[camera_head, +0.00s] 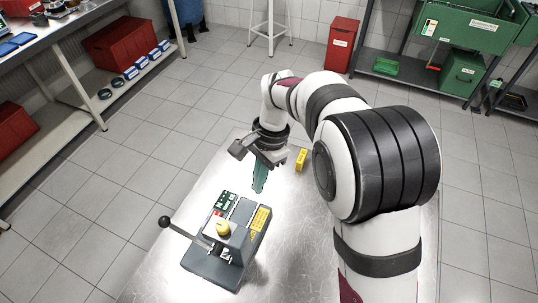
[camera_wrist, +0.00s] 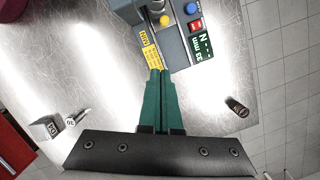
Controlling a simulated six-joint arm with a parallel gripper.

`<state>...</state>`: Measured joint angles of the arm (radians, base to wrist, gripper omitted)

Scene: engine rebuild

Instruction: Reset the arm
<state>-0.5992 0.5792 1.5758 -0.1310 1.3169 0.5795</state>
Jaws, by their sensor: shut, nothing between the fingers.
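My gripper (camera_head: 259,184) has two teal fingers held together with nothing between them. In the head view it hangs above the metal table (camera_head: 150,262), just behind the grey control box. In the wrist view the shut fingertips (camera_wrist: 161,74) point toward the box's yellow label. My white arm with black bands reaches in from the right side of the head view and hides part of the table.
The grey box (camera_head: 207,265) has a black-knobbed lever (camera_head: 178,230) and a yellow knob (camera_head: 223,227). A yellow block (camera_head: 301,159) stands near my wrist. The wrist view shows a dark cylinder (camera_wrist: 237,106) and small metal parts (camera_wrist: 76,119) on the table.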

